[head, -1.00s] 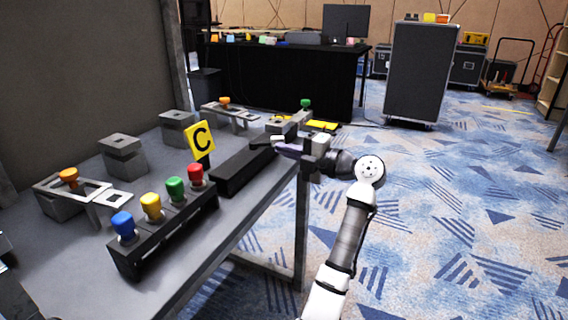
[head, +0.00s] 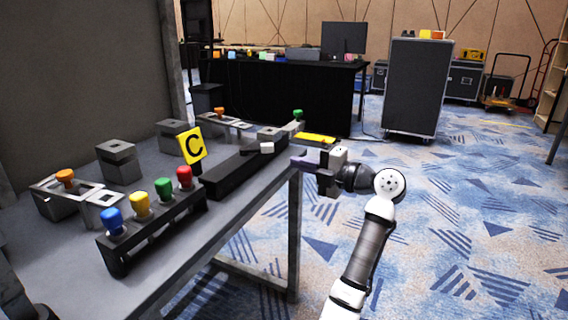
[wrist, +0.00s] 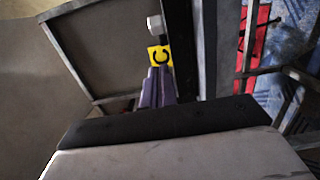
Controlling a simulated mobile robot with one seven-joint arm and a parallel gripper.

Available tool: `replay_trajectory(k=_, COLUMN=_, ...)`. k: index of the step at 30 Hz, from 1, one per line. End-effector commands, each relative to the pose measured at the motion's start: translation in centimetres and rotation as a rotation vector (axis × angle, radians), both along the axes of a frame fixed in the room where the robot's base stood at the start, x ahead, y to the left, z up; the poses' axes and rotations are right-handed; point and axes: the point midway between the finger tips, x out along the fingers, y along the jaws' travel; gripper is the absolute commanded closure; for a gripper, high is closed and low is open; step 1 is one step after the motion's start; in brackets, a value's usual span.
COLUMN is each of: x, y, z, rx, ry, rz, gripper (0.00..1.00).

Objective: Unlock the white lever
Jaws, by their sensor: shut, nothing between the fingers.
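A small white block (head: 267,148), which looks like the white lever, sits at the far end of the long black box (head: 231,173) on the grey table. In the wrist view my fingers (wrist: 157,88) are together and empty.
A yellow C sign (head: 192,146) stands beside the black box. Several coloured knobs line a black rack (head: 155,232) in front. Grey fixtures (head: 118,162) with orange knobs stand at left and back. A yellow piece (head: 314,137) lies past the far corner.

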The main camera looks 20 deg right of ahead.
Motion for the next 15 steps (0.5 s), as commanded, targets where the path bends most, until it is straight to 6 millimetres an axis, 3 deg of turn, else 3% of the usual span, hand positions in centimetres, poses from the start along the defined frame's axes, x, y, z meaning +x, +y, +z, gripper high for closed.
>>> replay_trajectory(k=6, x=-1.7, y=-2.9, z=0.1, rx=0.000, ry=0.000, rz=-0.001, gripper=1.00)
replay_trajectory(k=15, x=-2.2, y=-3.6, z=0.0, rx=0.001, ry=-0.001, rz=0.000, gripper=1.00)
